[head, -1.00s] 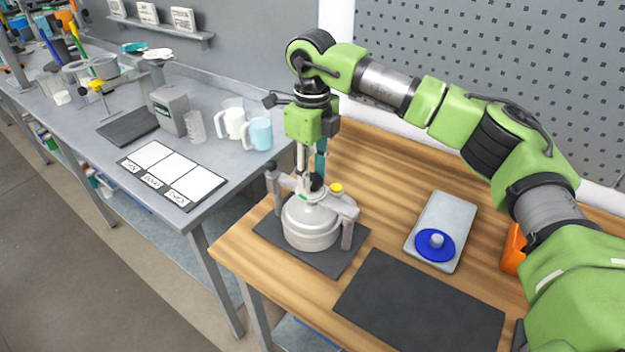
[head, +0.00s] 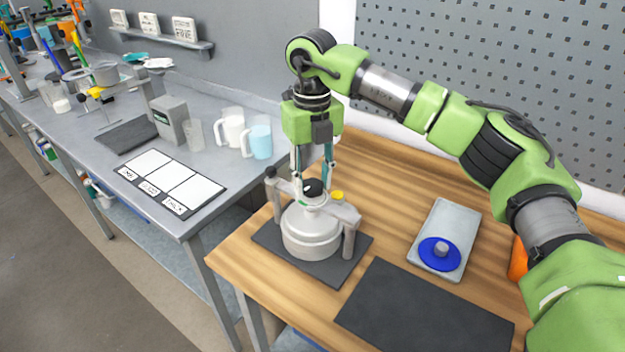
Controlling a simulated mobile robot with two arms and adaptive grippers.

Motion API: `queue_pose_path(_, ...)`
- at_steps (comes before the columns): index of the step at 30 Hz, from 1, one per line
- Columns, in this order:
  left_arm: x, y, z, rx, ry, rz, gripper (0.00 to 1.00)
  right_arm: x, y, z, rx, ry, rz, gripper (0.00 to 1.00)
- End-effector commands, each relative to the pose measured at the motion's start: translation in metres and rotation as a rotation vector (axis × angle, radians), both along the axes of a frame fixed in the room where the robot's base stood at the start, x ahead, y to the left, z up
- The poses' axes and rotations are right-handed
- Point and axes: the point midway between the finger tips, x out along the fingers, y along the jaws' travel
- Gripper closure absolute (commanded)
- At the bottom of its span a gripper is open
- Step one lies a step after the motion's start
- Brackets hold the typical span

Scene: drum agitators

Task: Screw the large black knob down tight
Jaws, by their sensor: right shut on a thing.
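The large black knob (head: 313,187) sits at the top centre of a round grey metal drum unit (head: 311,240), which stands on a dark mat on the wooden bench. My right gripper (head: 313,179) points straight down over the unit. Its two fingers are on either side of the black knob and shut on it. Part of the knob is hidden by the fingers. My left gripper is not in view.
Grey posts with handles flank the drum closely. To the right lie a grey tray (head: 458,218) with a blue disc (head: 439,254) and an empty dark mat (head: 425,312). A steel bench (head: 225,178) with jugs stands to the left.

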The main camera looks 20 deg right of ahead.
Motion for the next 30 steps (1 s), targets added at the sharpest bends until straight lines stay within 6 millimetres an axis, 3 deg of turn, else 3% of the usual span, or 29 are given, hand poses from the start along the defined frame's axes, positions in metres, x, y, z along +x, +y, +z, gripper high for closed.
queue_pose_path(11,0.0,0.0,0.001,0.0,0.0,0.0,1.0,0.003,0.0,0.006,0.004,-0.013,-0.006,0.88)
queue_pose_path(12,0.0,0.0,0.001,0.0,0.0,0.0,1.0,0.003,0.0,0.006,0.004,-0.013,-0.005,0.56)
queue_pose_path(13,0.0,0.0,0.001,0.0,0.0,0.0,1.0,0.003,0.0,0.005,0.004,-0.013,-0.005,0.49)
queue_pose_path(24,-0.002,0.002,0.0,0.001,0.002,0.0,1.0,0.001,0.0,0.004,0.002,-0.006,-0.003,0.49)
queue_pose_path(30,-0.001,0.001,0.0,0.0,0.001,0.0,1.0,0.001,0.001,0.029,0.002,-0.008,-0.002,0.49)
